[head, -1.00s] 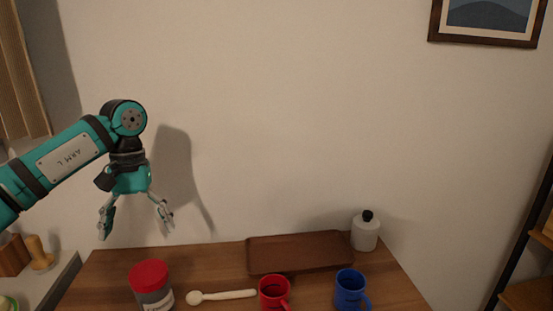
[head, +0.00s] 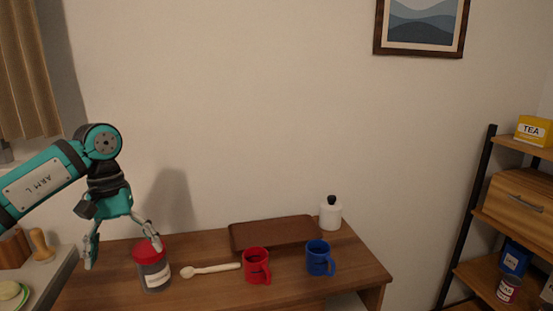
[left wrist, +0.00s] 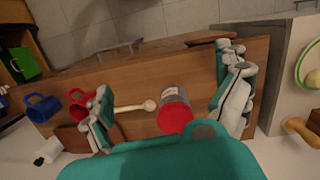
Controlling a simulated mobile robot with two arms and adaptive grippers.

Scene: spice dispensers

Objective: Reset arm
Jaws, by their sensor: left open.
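My left gripper (head: 122,250) is open and empty above the left part of the wooden table (head: 215,295). In the head view its right finger overlaps the red lid of a grey jar (head: 155,275). In the left wrist view the jar (left wrist: 174,108) shows between the two open fingers, apart from both as far as I can tell. My right gripper is in neither view.
A pale spoon (head: 210,270), a red mug (head: 256,266), a blue mug (head: 319,259), a brown tray (head: 275,234) and a white bottle (head: 331,214) stand or lie on the table. A shelf (head: 510,215) stands at the right, a side counter (head: 40,280) at the left.

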